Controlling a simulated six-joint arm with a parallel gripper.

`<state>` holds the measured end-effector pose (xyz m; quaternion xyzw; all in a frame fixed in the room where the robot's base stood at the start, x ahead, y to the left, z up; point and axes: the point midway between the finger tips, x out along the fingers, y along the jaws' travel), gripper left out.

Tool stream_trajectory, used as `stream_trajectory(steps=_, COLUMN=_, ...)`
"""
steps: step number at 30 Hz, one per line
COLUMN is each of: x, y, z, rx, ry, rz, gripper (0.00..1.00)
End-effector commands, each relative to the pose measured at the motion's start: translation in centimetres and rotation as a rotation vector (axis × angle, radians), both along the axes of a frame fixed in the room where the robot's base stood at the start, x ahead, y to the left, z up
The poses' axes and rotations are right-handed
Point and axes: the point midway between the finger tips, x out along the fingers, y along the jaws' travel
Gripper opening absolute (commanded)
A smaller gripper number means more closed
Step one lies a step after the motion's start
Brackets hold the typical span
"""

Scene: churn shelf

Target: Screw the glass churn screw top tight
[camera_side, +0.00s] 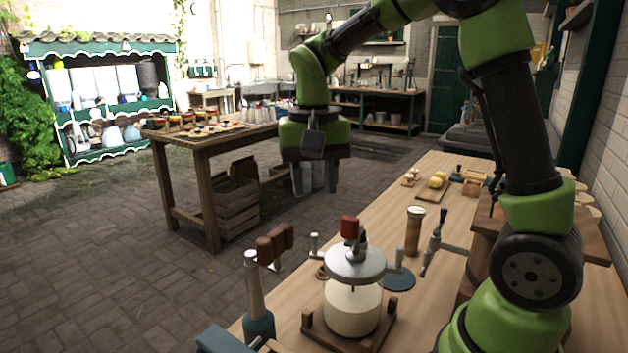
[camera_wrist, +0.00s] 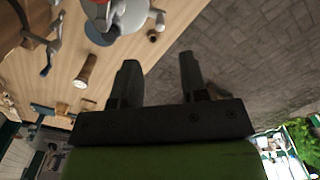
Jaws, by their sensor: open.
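The glass churn (camera_side: 352,307) stands upright on a wooden base on the bench, its jar holding pale cream-coloured contents. Its metal screw top (camera_side: 354,262) sits on the jar, with a red knob (camera_side: 349,227) above it. Whether the top is tight cannot be seen. In the wrist view, part of the churn's top (camera_wrist: 122,14) shows at the upper edge. My gripper (camera_side: 316,192) hangs above and behind the churn, pointing down, open and empty. Its two fingers (camera_wrist: 158,75) are apart in the wrist view, with nothing between them.
A wooden-handled tool (camera_side: 268,250), a wooden cylinder (camera_side: 414,232) and a metal crank (camera_side: 436,243) stand close around the churn. A dark blue disc (camera_side: 398,279) lies beside it. A second table (camera_side: 190,143) stands behind, left. The paved floor is open.

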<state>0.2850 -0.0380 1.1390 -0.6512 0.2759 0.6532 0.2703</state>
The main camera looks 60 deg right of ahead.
Motion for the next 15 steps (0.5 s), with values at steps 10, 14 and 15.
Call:
stream_trajectory(steps=10, x=-0.2, y=1.3, z=0.1, rx=-0.055, ry=0.012, rz=-0.084, gripper=0.00)
stream_trajectory(steps=14, x=-0.5, y=3.2, z=0.5, rx=-0.161, ry=-0.003, rz=-0.247, gripper=0.00)
stream_trajectory(steps=15, x=-0.6, y=3.7, z=0.6, rx=-0.195, ry=-0.018, rz=-0.303, gripper=0.00)
